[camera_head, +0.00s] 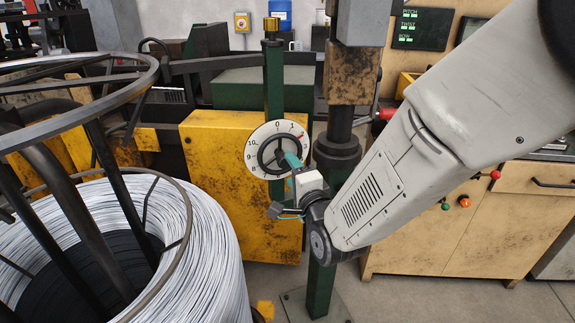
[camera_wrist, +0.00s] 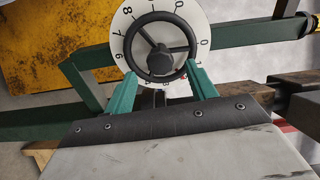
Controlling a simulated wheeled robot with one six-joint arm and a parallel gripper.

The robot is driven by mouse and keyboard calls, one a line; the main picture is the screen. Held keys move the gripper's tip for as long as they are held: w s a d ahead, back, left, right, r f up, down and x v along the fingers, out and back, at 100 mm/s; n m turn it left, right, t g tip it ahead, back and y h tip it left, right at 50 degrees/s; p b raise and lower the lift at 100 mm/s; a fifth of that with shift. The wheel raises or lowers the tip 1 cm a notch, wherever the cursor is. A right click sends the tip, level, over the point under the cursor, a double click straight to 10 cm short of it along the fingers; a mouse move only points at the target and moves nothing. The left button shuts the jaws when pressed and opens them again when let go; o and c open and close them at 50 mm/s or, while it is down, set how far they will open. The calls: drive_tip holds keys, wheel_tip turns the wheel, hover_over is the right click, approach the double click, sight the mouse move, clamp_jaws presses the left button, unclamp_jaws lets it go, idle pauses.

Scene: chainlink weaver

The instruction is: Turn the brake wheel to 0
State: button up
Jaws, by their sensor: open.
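The brake wheel (camera_head: 268,154) is a black spoked handwheel on a round white dial with black numbers. In the camera_head view, 0 is near the top of the dial and a small red mark sits at its upper right. In the camera_wrist view the wheel (camera_wrist: 183,22) is seen close up, with a dark round hub. My gripper (camera_wrist: 162,70) is open, its teal fingers spread at the near edge of the wheel. In the camera_head view my gripper (camera_head: 289,160) covers the dial's lower right. Whether a finger touches the wheel cannot be told.
The dial is mounted on a green post (camera_head: 273,85) in front of a yellow box (camera_head: 220,195). A large wire coil (camera_head: 195,245) in a metal cage stands at the left. A dark column (camera_head: 338,150) stands close at the right, with a wooden cabinet (camera_head: 425,235) beyond.

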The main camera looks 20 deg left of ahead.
sight(286, 164)
drive_tip(key=m, duration=0.7)
drive_tip(key=shift+m, duration=0.3)
drive_tip(key=m, duration=0.4)
drive_tip(key=shift+w+a+m, duration=0.15)
drive_tip(key=shift+w+m, duration=0.05)
drive_tip(key=shift+m, duration=0.4)
drive_tip(key=x, duration=0.3)
drive_tip(key=shift+w+a, duration=0.2)
